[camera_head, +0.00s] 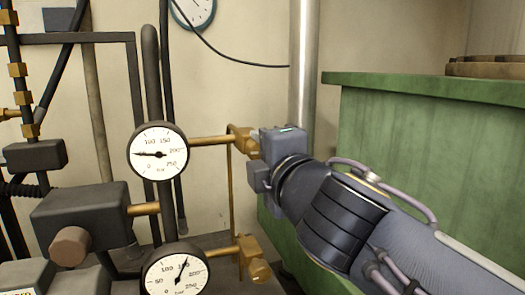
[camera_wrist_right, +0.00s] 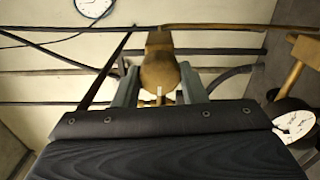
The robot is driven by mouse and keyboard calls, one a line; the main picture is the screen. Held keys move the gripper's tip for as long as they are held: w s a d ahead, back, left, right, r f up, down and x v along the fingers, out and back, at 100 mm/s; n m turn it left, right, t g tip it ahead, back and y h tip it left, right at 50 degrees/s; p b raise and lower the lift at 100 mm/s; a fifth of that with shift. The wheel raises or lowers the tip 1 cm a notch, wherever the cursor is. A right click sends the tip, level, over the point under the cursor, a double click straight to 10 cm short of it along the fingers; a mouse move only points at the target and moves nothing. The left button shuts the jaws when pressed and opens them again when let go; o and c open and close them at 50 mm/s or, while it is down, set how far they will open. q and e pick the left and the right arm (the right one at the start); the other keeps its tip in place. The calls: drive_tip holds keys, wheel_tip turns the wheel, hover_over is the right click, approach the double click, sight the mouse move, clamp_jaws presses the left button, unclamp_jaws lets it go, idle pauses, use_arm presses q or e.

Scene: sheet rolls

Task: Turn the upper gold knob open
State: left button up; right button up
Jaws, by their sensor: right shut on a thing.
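The upper gold knob (camera_wrist_right: 160,72) sits between the two grey fingers of my right gripper (camera_wrist_right: 158,90) in the right wrist view, and the jaws are closed on its sides. In the head view, my right gripper (camera_head: 262,160) reaches the end of the upper brass pipe, beside the upper knob's brass fitting (camera_head: 240,140); the gripper hides most of the knob there. The lower gold knob (camera_head: 258,270) stands free below it on the lower brass pipe. My left gripper is not in view.
Two round gauges, upper (camera_head: 157,152) and lower (camera_head: 175,272), are left of the knobs. A green cabinet (camera_head: 430,150) stands at the right behind my arm. A metal pole (camera_head: 303,60) rises behind the gripper. Dark pipes and boxes fill the left side.

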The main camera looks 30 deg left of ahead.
drive_tip(key=shift+f+n, duration=0.1)
drive_tip(key=shift+n, duration=0.4)
drive_tip(key=o, duration=1)
drive_tip(key=b+v, duration=0.1)
drive_tip(key=v, duration=0.6)
drive_tip(key=shift+s+d, duration=0.25)
drive_tip(key=shift+s, duration=0.05)
